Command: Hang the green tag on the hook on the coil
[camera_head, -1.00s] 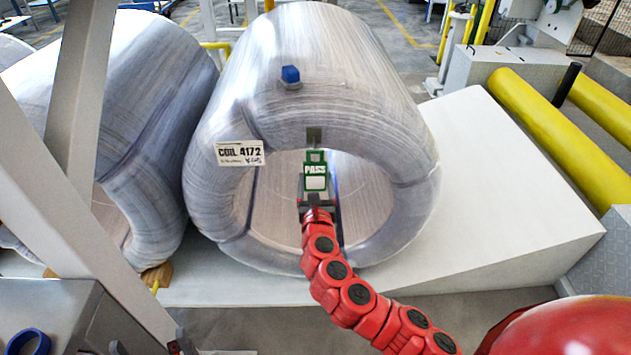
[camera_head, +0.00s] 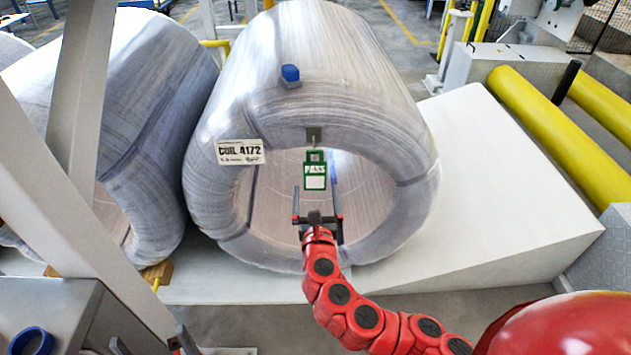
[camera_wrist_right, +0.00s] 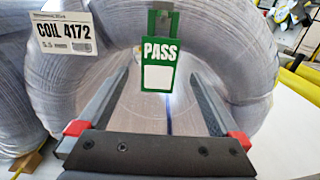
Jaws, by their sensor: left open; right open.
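The green PASS tag (camera_head: 315,171) hangs upright from the hook (camera_head: 313,135) at the top inner edge of the wrapped coil's opening. The coil (camera_head: 330,60) carries a COIL 4172 label (camera_head: 240,152). In the right wrist view the tag (camera_wrist_right: 158,78) hangs below the hook plate (camera_wrist_right: 161,22), between and beyond my finger lines. My right gripper (camera_head: 316,192) is open and empty, below and in front of the tag; its spread fingers also show in the wrist view (camera_wrist_right: 160,76). My left gripper (camera_head: 150,346) is open at the bottom left edge, mostly cut off.
A second wrapped coil (camera_head: 130,100) stands close on the left. A blue block (camera_head: 290,74) sits on top of the coil. A grey post (camera_head: 75,110) crosses the left side. Yellow rollers (camera_head: 555,130) lie at the right. A blue ring (camera_head: 28,341) lies bottom left.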

